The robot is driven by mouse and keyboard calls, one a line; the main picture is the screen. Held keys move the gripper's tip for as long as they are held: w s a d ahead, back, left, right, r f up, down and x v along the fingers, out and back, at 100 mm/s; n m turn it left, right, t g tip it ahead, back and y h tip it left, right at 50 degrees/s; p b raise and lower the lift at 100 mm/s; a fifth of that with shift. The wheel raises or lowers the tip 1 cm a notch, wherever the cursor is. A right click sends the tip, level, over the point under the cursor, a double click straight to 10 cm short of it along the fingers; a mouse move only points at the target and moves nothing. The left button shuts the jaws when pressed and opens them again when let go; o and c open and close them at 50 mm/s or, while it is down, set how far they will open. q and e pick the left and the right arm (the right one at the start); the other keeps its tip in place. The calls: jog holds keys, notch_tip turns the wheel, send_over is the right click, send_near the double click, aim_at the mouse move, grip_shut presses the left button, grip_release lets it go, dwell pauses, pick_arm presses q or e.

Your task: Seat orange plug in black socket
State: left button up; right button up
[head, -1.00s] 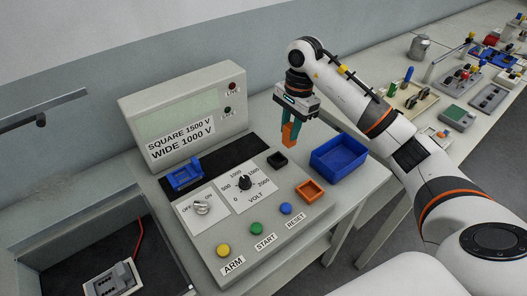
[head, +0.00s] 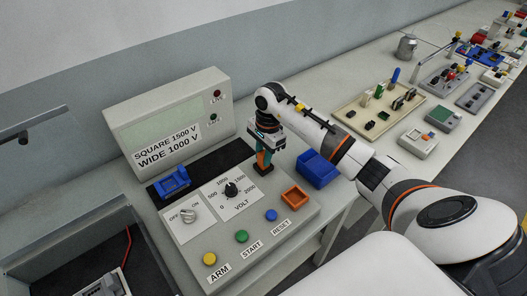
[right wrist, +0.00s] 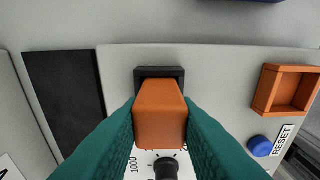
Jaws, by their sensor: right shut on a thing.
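The orange plug (right wrist: 160,112) is held between the teal fingers of my right gripper (head: 263,157). In the head view the plug (head: 261,159) is over the black socket (head: 265,168), its lower end at or just above it. In the right wrist view the black socket (right wrist: 159,73) shows just beyond the plug, and the plug hides most of it. I cannot tell whether the plug has entered the socket. My left gripper is not in view.
An orange square socket (head: 294,197) and a blue button (head: 271,215) are to the right. A blue bin (head: 318,172) stands behind the panel's right edge.

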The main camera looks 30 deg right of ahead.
jog(key=shift+f, duration=0.1)
jog(key=o, duration=0.9)
jog(key=shift+o, duration=0.5)
jog(key=shift+r, duration=0.2)
notch_tip(320, 180, up, 12)
jog(key=d+b, duration=0.1)
jog(key=b, duration=0.2)
jog(key=shift+d+b, duration=0.25)
jog(key=shift+b, duration=0.05)
jog(key=shift+f, duration=0.1)
